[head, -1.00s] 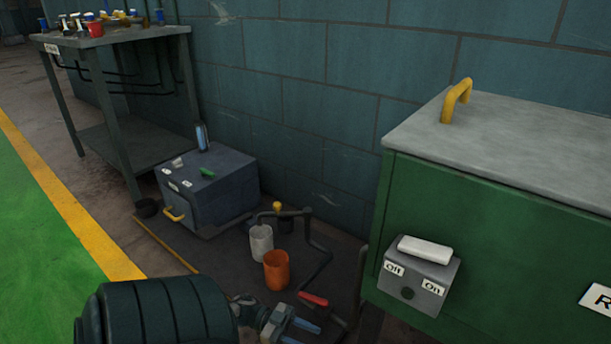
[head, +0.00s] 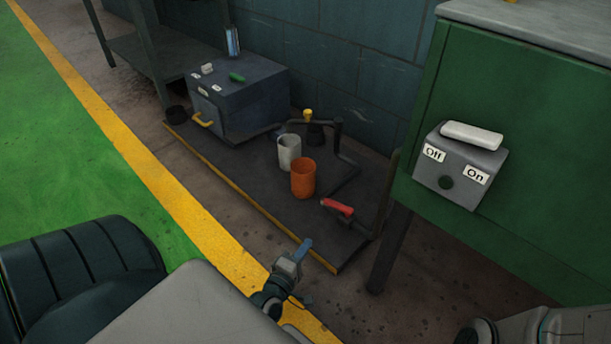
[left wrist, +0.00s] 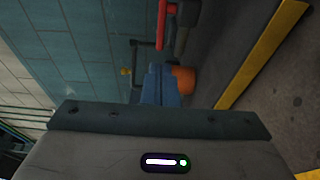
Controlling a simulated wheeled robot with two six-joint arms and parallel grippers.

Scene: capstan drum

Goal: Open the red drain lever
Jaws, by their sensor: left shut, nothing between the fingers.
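The red drain lever (head: 337,207) sits on a dark pipe fitting near the right end of the low dark platform. A red handle also shows at the top of the left wrist view (left wrist: 187,12). My left gripper (head: 306,245) is shut and empty, at the platform's front edge, below and left of the lever and apart from it in the picture. Its blue fingers show together in the left wrist view (left wrist: 160,85). An orange cup (head: 303,179) stands left of the lever. My right gripper is not seen; only part of my right arm shows at bottom right.
A grey cup (head: 289,152) and a bent dark pipe (head: 338,138) stand behind the orange cup. A grey box (head: 240,98) is farther left. A green cabinet (head: 530,150) with an Off/On switch box (head: 460,165) stands right. Floor in front is clear.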

